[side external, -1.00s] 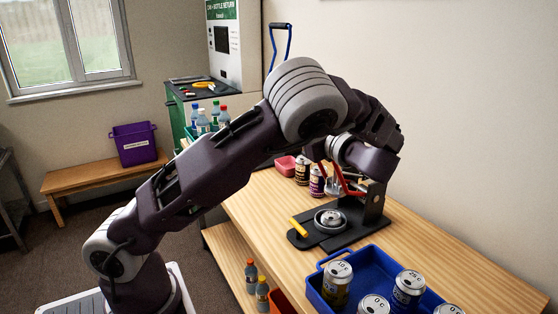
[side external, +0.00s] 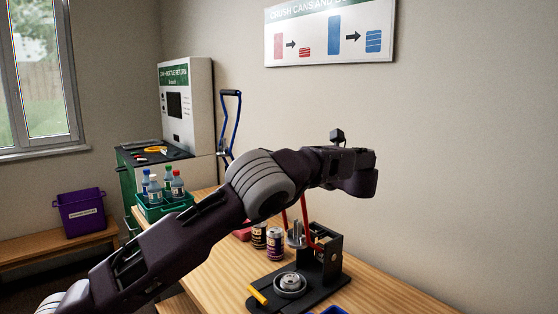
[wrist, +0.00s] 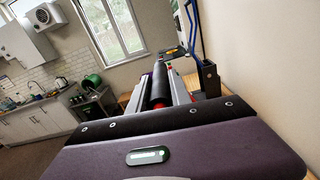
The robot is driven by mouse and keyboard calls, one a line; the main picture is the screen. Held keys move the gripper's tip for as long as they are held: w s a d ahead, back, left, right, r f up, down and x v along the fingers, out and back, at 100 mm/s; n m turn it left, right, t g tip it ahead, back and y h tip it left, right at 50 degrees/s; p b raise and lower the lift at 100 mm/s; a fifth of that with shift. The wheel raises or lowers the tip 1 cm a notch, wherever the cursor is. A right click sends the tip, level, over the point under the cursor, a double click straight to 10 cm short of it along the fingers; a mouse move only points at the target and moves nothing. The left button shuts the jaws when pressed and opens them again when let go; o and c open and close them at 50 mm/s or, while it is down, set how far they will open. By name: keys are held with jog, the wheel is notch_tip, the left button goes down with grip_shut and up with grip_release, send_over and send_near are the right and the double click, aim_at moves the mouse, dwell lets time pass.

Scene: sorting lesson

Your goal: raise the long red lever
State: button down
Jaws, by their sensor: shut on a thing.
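The can crusher (side external: 329,255) stands on the wooden bench, with a black base and upright bracket. Its long red lever (side external: 306,222) rises steeply from the bracket, and its upper end is hidden behind my arm in the side view. In the wrist view the lever's black grip (wrist: 160,80), with a red part at its near end, lies between the jaws of my gripper (wrist: 172,84), which is shut on it. In the side view my arm hides the jaws. A silver can (side external: 290,283) sits in the crusher's round cup. A short yellow handle (side external: 258,294) projects at the base's left.
Two cans (side external: 274,243) stand left of the crusher. A green crate (side external: 163,205) of bottles stands at the bench's far end. A blue-handled tool (side external: 230,120) stands near the return machine (side external: 187,105). A wall is close behind the crusher.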

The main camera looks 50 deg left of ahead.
jog(key=shift+w+d+f, duration=0.1)
jog(key=shift+f, duration=0.2)
jog(key=c, duration=1.5)
grip_release()
jog(key=o, duration=0.3)
jog(key=shift+r, duration=0.1)
jog(key=d, duration=0.7)
jog(key=shift+d, duration=0.1)
